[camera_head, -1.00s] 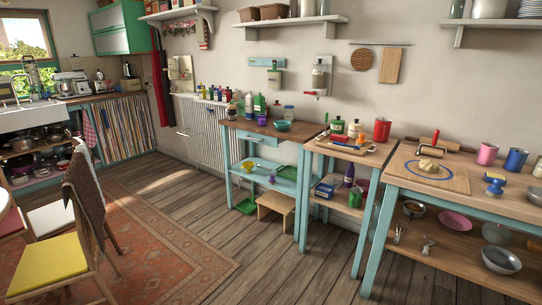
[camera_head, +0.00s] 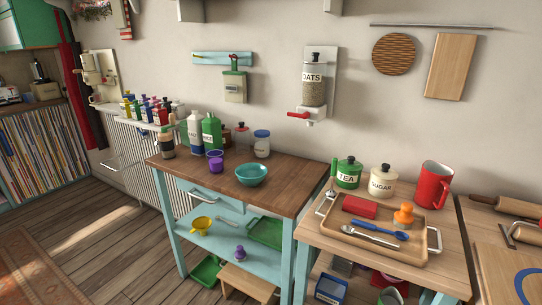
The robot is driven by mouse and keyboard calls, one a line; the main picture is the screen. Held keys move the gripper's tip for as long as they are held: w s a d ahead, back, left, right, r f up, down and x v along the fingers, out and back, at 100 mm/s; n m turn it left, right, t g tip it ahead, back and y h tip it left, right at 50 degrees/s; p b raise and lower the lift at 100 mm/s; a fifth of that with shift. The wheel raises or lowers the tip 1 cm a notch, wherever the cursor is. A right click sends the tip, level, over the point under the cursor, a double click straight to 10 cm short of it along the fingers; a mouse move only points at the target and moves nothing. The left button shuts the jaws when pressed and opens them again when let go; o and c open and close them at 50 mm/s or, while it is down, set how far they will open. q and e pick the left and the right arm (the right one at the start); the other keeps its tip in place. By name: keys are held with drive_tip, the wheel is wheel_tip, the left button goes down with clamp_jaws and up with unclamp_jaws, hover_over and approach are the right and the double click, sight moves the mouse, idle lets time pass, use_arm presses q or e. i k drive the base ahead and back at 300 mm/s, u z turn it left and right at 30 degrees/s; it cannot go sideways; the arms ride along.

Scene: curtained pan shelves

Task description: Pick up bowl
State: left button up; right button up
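A teal bowl (camera_head: 251,174) stands upright on the brown wooden top of a light-blue table (camera_head: 290,187) in the middle of the view. A purple cup (camera_head: 215,161) stands just left of it, apart or nearly so. Behind it are a white jar with a blue lid (camera_head: 262,143) and a green bottle (camera_head: 211,132). The inside of the bowl looks empty. Neither of my grippers shows in the head view.
Right of the bowl's table, a second table carries a wooden tray (camera_head: 415,250) with utensils, TEA and SUGAR canisters (camera_head: 382,181) and a red pitcher (camera_head: 432,186). A wooden stool (camera_head: 246,284) stands low in front. Open floor (camera_head: 125,250) lies to the left.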

sight(251, 174)
drive_tip(key=z, duration=0.15)
drive_tip(key=i, duration=1.35)
drive_tip(key=z, duration=0.1)
